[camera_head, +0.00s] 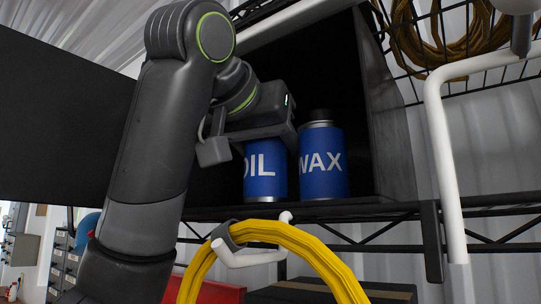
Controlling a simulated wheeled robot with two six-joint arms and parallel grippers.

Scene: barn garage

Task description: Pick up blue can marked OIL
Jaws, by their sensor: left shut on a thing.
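A blue can marked OIL (266,172) stands upright on a dark shelf (300,209) inside an open cabinet. My left gripper (248,140) is at the top of this can and is shut on it. The gripper covers the can's top and its upper left edge. A second blue can, marked WAX (323,166), with a dark cap, stands close to the right of the OIL can. My right gripper does not show in this view.
The cabinet's right side wall (386,120) stands just right of the WAX can. A yellow coiled hose or cable (290,238) hangs on a white hook in front, below the shelf. A wire basket (455,55) holds more coils at upper right, beside a white post (442,150).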

